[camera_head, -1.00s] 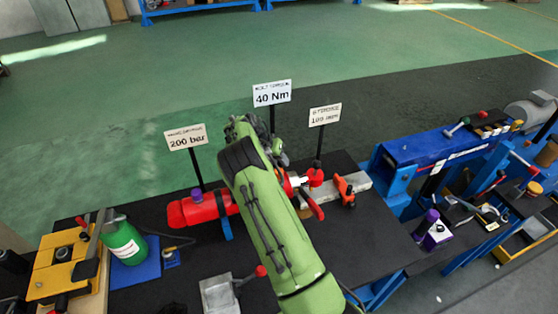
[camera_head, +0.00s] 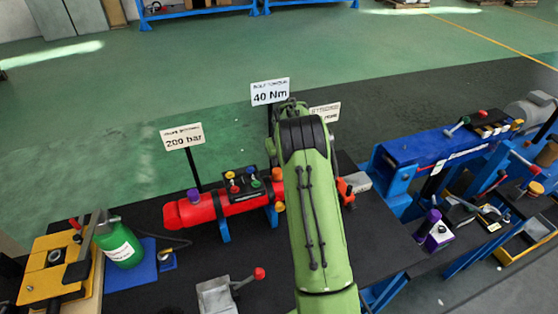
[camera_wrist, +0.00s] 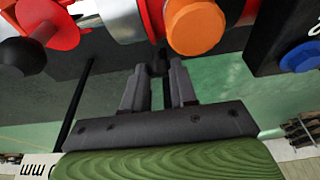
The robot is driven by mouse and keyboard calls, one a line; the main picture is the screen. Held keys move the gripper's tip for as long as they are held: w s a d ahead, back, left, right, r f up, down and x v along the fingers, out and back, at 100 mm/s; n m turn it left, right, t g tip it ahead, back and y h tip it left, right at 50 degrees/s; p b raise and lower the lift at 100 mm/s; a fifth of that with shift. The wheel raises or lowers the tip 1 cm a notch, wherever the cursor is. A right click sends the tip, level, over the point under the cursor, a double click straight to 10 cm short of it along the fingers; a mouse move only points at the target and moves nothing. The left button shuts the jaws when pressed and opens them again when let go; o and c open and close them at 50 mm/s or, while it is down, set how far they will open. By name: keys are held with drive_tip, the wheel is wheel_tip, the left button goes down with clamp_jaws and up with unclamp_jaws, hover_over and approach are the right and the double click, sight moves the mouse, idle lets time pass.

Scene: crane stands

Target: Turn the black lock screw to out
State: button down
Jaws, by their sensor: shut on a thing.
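My gripper (camera_wrist: 160,72) shows in the wrist view, with its two grey fingers close together. It is shut on a small dark piece (camera_wrist: 158,57) at the fingertips, which looks like the black lock screw; its shape and setting are hard to make out. In the head view my green arm hides the gripper and the screw.
A red cylinder (camera_head: 202,210) with coloured knobs lies left of my arm. A blue knob (camera_wrist: 300,56) is at the wrist view's right; a black ball (camera_wrist: 22,56) on a red part is at its left. Sign posts stand behind; a blue press frame (camera_head: 430,145) stands right.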

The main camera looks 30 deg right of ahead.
drive_tip(key=n+y+p, duration=0.2)
drive_tip(key=shift+d+r+n, duration=0.2)
drive_tip(key=shift+d+n, duration=0.05)
drive_tip(key=shift+n, duration=0.15)
drive_tip(key=shift+d+f+n+y+p, duration=0.1)
drive_tip(key=shift+f+n+y+p, duration=0.05)
drive_tip(key=shift+n+y+p, duration=1.05)
drive_tip(key=c, duration=0.9)
unclamp_jaws()
drive_tip(key=p+v, duration=0.1)
drive_tip(key=v, duration=1.4)
drive_tip(key=shift+s+d+r+p, duration=0.15)
drive_tip(key=shift+d+r+p, duration=0.1)
drive_tip(key=shift+d+p, duration=0.05)
